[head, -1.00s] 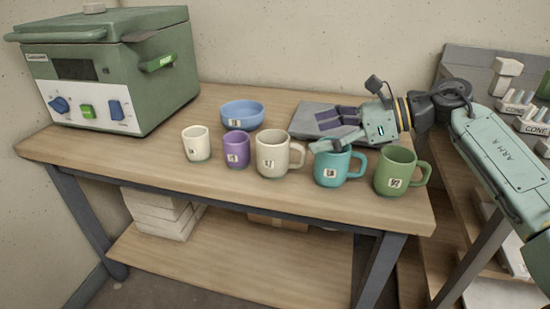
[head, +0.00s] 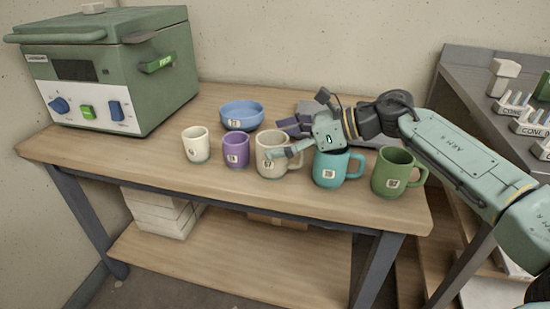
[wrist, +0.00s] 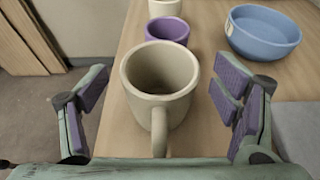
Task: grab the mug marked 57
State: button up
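A beige mug (head: 268,160) stands upright on the bench, its handle pointing right; its small tag seems to end in 7. A green mug (head: 392,175) at the right end also has a tag, too small to read surely; either could be 57. My gripper (head: 287,138) is open and empty, reaching in from the right over the teal mug (head: 329,170). In the head view one finger shows at the beige mug's front and the other behind it. In the wrist view the beige mug (wrist: 160,85) is centred between the spread fingers, handle towards the palm, with gaps on both sides.
A purple mug (head: 236,152) and a cream cup (head: 195,147) stand left of the beige mug. A blue bowl (head: 241,117) is behind them. A green kiln (head: 120,75) fills the bench's left end. A grey slab (head: 378,133) lies behind my gripper.

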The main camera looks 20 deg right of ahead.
grip_shut()
dwell(0.9)
